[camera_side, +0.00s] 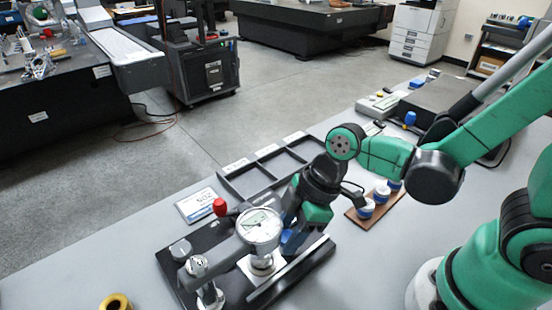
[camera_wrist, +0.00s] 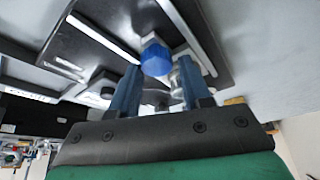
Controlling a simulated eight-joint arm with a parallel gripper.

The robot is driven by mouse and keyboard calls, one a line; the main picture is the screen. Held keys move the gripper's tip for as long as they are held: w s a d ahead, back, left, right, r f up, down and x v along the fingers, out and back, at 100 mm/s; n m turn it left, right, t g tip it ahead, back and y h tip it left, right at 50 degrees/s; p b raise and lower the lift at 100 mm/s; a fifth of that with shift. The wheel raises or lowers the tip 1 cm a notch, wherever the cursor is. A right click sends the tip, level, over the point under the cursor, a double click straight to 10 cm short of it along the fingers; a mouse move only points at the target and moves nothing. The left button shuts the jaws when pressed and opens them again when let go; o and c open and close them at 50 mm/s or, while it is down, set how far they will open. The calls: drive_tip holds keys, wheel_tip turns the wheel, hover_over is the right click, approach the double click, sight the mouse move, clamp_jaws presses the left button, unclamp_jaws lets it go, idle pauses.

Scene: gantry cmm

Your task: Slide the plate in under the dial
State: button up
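The dial (camera_side: 261,225) is a round white-faced gauge on a grey arm above a black base (camera_side: 180,268), with a small metal stage (camera_side: 258,266) under it. My gripper (camera_side: 290,243) is low over the base, just right of the dial. In the wrist view its two blue fingers (camera_wrist: 160,66) stand apart with a blue faceted knob (camera_wrist: 156,58) between their tips; a gap shows at the right finger. The plate cannot be made out for certain; the knob may belong to it. Contact with the knob cannot be told.
A red knob (camera_side: 220,207) stands up beside the dial. A black compartment tray (camera_side: 249,182) lies behind the base. A brown board (camera_side: 364,219) with blue-and-white pieces is at right. A yellow ring (camera_side: 116,302) lies at front left. Grey table is clear at left.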

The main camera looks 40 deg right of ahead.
drive_tip(key=o, duration=0.3)
drive_tip(key=shift+d, duration=0.1)
drive_tip(key=shift+v, duration=2.8)
drive_tip(key=shift+w+d+r+m+t+h, duration=0.5)
drive_tip(key=shift+d+r+m+t+h, duration=0.3)
drive_tip(key=shift+d+m, duration=1.05)
drive_tip(key=shift+w+d+r+m+t+h, duration=0.55)
drive_tip(key=shift+d+m+t, duration=0.55)
drive_tip(key=shift+m, duration=1.25)
drive_tip(key=shift+w+d+r+m+t+h, duration=0.5)
drive_tip(key=shift+d+r+m+t+h, duration=0.2)
drive_tip(key=shift+d+m, duration=1.2)
